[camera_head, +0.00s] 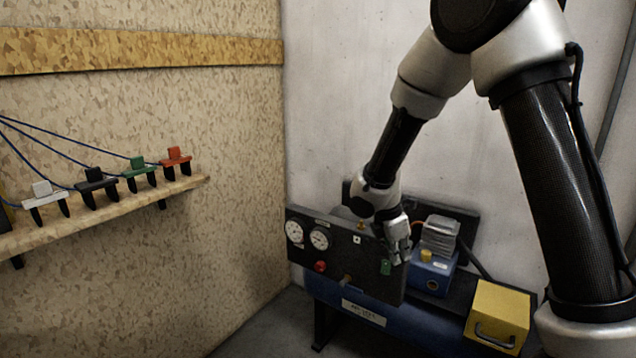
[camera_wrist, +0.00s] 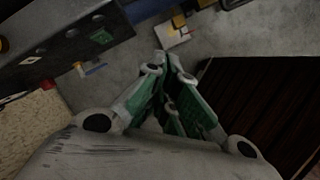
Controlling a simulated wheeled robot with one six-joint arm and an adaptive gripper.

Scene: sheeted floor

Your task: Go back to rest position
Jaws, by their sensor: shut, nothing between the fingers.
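In the wrist view my gripper (camera_wrist: 168,62) shows green-lined fingers drawn together at the tips, with nothing held. The panel (camera_head: 335,262) carries a red knob (camera_head: 320,266) and a small green switch (camera_head: 386,267) just below the gripper. Whether the gripper touches the panel cannot be told.
A blue compressor tank (camera_head: 365,310) lies beneath the panel, with a yellow box (camera_head: 498,312) at right. A wooden shelf (camera_head: 110,215) at left holds white, black, green and red clip-like pieces with cables. A dark ribbed surface (camera_wrist: 260,105) lies right in the wrist view.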

